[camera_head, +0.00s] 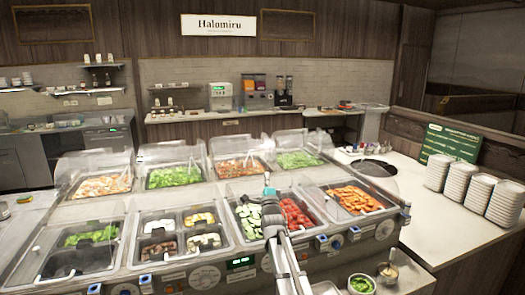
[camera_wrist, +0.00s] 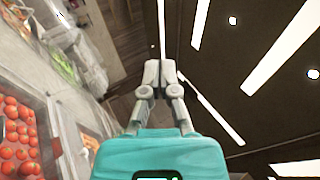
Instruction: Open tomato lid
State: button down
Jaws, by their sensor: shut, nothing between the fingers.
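Red tomatoes (camera_head: 297,213) fill the right half of a front well, beside cucumber slices (camera_head: 249,219). They also show at the left edge of the wrist view (camera_wrist: 14,140). The tomato lid looks clear, and I cannot make out its edges or how far it is open. My gripper (camera_head: 267,179), with its teal body, is above the well between cucumber and tomatoes, covering part of it. In the wrist view my gripper (camera_wrist: 159,73) has its grey fingers together, with nothing between them, and points away from the tomatoes. Contact with the lid cannot be told.
A carrot-coloured well (camera_head: 356,198) lies to the right of the tomatoes. Clear curved covers (camera_head: 297,141) stand over the back row. Plate stacks (camera_head: 471,190) and a green sign (camera_head: 451,144) are on the right counter. Small bowls (camera_head: 361,284) sit at the front.

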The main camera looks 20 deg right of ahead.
jog(key=p+x, duration=0.7)
jog(key=x, duration=0.7)
jog(key=shift+a+f, duration=0.1)
jog(key=shift+f, duration=0.1)
dwell(1.6)
jog(key=n+g+y+b, duration=0.3)
jog(key=n+g+b, duration=0.2)
jog(key=b, duration=0.1)
send_over(244, 226)
jog(key=w+d, duration=0.1)
jog(key=d, duration=0.4)
notch_tip(244, 226, down, 15)
jog(key=shift+a+r, duration=0.1)
jog(key=s+a+f+n+g, duration=0.1)
jog(key=f, duration=0.1)
jog(key=s+a+f+n+g+y, duration=0.1)
jog(key=a+f+n+g, duration=0.1)
jog(key=s+a+f+n+g, duration=0.1)
jog(key=f, duration=0.2)
jog(key=shift+s+a+f+n+g, duration=0.1)
jog(key=shift+s+a+n+g, duration=0.2)
jog(key=shift+s, duration=0.05)
jog(key=shift+s+a+f+n+g+y, duration=0.45)
jog(key=shift+s+f, duration=0.1)
jog(key=shift+f, duration=0.15)
